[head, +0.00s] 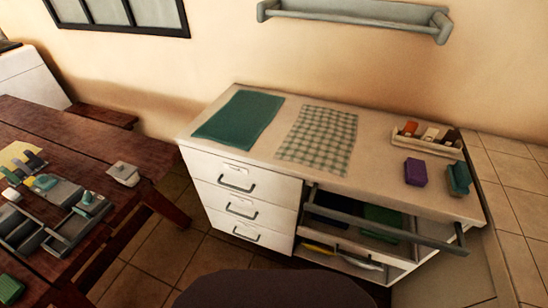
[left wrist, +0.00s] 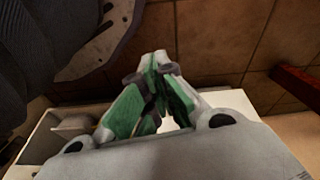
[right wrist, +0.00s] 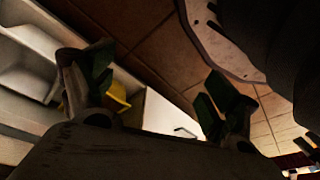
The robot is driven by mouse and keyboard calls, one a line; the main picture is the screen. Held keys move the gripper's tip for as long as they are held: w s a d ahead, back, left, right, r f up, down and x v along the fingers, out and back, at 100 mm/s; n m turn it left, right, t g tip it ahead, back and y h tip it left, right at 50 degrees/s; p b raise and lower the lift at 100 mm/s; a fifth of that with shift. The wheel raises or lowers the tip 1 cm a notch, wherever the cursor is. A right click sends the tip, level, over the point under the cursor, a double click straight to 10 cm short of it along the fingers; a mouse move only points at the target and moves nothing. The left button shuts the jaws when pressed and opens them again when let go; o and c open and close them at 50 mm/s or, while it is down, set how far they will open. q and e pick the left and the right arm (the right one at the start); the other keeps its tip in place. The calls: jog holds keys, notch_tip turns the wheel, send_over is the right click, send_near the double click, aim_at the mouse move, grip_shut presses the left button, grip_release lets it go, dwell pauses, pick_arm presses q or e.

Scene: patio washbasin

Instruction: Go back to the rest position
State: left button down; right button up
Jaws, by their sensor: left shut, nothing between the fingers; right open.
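My left gripper (left wrist: 158,66) shows in the left wrist view with its green-padded fingers closed together and nothing between them. My right gripper (right wrist: 158,74) shows in the right wrist view with its fingers spread wide and nothing held. Neither gripper appears in the head view. The white drawer cabinet (head: 226,200) stands in front of me in the head view, with shut drawers on its left side and an open section on its right holding dark and green items. A yellow thing (right wrist: 118,98) shows behind the right fingers.
A teal mat (head: 238,117) and a checked cloth (head: 318,138) lie on the countertop. A tray (head: 408,138) of small items, a purple block (head: 415,172) and a green block (head: 458,178) are at its right. A cluttered wooden table (head: 75,138) stands left. Tiled floor lies between.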

pick_arm(q)
jog(key=s+a+r+p, duration=0.1)
jog(key=s+a+p, duration=0.2)
jog(key=s+p, duration=0.6)
jog(key=s+a+r+g+y+p, duration=0.1)
jog(key=s+a+p, duration=0.2)
jog(key=s+p, duration=0.6)
jog(key=shift+s+a+r+g, duration=0.3)
jog(key=shift+a+r, duration=0.05)
jog(key=shift+r, duration=0.05)
pick_arm(e)
jog(key=s+d+r, duration=0.1)
jog(key=s+d, duration=0.2)
jog(key=s, duration=0.6)
jog(key=s+d+r+g+h, duration=0.1)
jog(key=s+d, duration=0.2)
jog(key=s, duration=0.6)
jog(key=shift+s+d+r+g, duration=0.3)
jog(key=shift+d+r, duration=0.05)
jog(key=shift+r, duration=0.05)
pick_arm(q)
jog(key=shift+f, duration=0.15)
pick_arm(e)
jog(key=shift+f, duration=0.15)
